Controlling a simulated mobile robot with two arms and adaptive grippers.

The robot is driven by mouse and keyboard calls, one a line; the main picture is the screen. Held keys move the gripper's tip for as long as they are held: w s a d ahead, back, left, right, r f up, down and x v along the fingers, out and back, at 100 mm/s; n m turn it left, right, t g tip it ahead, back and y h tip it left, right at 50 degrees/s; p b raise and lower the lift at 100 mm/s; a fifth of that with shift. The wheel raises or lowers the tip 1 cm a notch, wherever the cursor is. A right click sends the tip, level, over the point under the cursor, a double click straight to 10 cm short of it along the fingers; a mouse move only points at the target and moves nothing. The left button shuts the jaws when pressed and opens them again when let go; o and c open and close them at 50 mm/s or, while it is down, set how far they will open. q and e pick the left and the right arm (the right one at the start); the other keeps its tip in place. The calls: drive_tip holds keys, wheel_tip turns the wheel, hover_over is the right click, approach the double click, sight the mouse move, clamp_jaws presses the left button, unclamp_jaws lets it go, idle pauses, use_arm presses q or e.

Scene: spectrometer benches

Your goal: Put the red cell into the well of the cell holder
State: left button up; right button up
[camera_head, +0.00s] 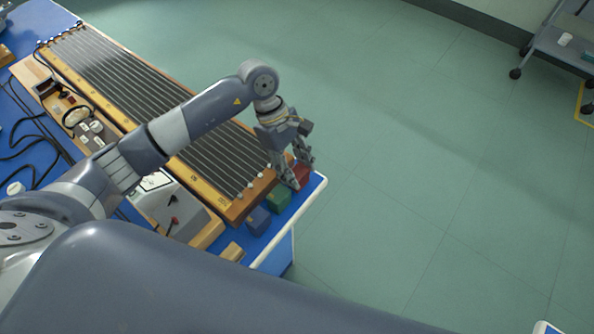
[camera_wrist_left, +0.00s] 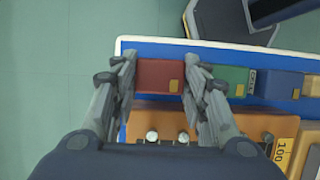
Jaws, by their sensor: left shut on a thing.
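The red cell (camera_head: 303,173) is a small block at the far corner of the blue bench top. My left gripper (camera_head: 297,178) points down over it, shut on it. In the left wrist view the red cell (camera_wrist_left: 160,76) sits between the two fingers (camera_wrist_left: 159,84), one on each side. It appears to be still on the bench, though I cannot tell whether it touches. I cannot pick out the cell holder or its well in either view. My right gripper is not in view.
A green block (camera_head: 279,198) and a blue block (camera_head: 258,220) stand in a row beside the red cell. The long wood-framed instrument (camera_head: 215,185) with dark rods lies close behind. A small wooden piece (camera_head: 232,252) lies near the white bench edge (camera_head: 290,226). Open floor lies beyond.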

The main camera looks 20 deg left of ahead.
sight(296, 170)
use_arm(q)
wheel_tip(296, 170, up, 13)
drive_tip(key=b, duration=0.1)
idle(0.7)
